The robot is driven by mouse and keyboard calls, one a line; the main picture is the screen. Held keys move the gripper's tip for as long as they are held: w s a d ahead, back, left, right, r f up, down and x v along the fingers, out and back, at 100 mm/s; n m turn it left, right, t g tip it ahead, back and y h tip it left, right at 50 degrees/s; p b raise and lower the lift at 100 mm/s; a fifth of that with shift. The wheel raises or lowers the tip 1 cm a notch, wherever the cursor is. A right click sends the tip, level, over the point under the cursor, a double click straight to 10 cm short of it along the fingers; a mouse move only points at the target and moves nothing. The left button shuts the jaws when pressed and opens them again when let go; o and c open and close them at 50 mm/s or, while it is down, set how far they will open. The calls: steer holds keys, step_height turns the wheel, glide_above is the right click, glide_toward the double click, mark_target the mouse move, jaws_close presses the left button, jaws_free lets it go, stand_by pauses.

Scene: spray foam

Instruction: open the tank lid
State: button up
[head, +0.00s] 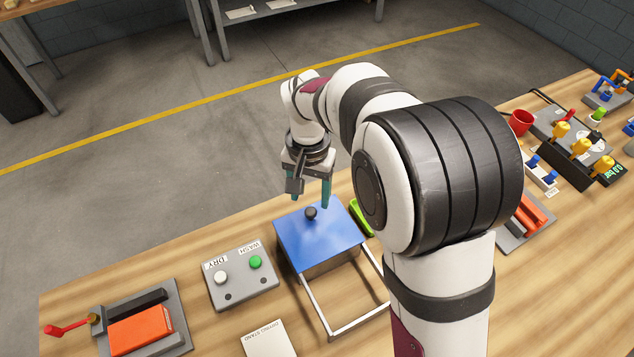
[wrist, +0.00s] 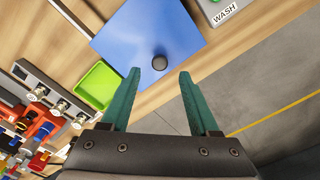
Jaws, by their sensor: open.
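The tank lid (head: 302,238) is a flat blue square on top of a box-shaped tank on the wooden table. A dark round knob (head: 311,213) stands on it. My gripper (head: 311,201) is above the lid's far edge, its teal fingers apart and empty. In the wrist view, the blue lid (wrist: 140,32) is ahead of the open fingers (wrist: 160,80). The knob (wrist: 159,62) shows between and beyond the fingertips, and I see no contact with it. The tank's body is mostly hidden under the lid.
A button box (head: 240,279) marked DRY and WASH stands left of the tank. A green tray (head: 361,217) is close on its right, partly behind my arm. A white-framed stand (head: 318,311) is in front. An orange block fixture (head: 143,330) is at the front left.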

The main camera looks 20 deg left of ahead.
mark_target(311, 211)
step_height(311, 211, down, 5)
steer(key=shift+r, duration=0.15)
steer(key=shift+c, duration=0.2)
jaws_close()
steer(key=shift+r, duration=0.1)
stand_by(1.1)
